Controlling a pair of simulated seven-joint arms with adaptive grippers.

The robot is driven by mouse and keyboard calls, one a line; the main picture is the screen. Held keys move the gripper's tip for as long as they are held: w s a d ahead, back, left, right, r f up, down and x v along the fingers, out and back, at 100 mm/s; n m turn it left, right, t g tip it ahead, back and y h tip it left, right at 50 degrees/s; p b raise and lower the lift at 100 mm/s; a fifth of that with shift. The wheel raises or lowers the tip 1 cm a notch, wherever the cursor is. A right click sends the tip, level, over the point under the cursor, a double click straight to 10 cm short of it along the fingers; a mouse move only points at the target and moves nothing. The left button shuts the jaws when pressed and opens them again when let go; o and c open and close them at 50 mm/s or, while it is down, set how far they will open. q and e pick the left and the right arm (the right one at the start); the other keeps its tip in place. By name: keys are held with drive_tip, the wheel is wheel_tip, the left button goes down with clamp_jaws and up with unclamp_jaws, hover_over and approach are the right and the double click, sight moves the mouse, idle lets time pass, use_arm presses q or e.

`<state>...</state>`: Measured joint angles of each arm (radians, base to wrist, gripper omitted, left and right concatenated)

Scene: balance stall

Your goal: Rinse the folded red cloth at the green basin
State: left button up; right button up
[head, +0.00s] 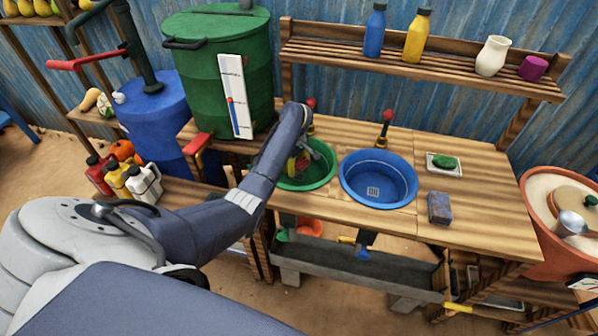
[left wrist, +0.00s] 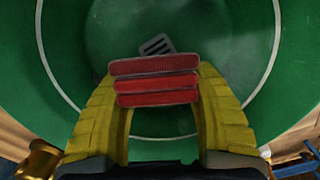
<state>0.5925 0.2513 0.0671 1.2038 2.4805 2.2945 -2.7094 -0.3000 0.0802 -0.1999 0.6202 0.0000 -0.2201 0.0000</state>
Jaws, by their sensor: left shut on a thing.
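The folded red cloth (left wrist: 155,81) shows as stacked red layers between the yellow fingers of my left gripper (left wrist: 155,95) in the left wrist view. The gripper is shut on it and holds it over the green basin (left wrist: 20,60), near the grey drain. Whether the cloth touches the bottom, I cannot tell. In the head view my left gripper (head: 301,163) reaches down inside the green basin (head: 325,176), and my forearm hides part of it. A red-topped tap (head: 311,103) stands behind this basin, mostly hidden. My right gripper is not in view.
A blue basin (head: 402,200) with its own red-knobbed tap (head: 387,117) is to the right. Green soap on a dish (head: 445,162) and a dark block (head: 439,208) lie on the counter. A green barrel (head: 200,70) stands behind left. The counter's front right is clear.

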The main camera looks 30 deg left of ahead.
use_arm(q)
wheel_tip(320, 180, up, 15)
idle(1.8)
idle(2.0)
drive_tip(key=shift+r, duration=2.05)
drive_tip(key=shift+f, duration=0.15)
wheel_tip(320, 180, down, 6)
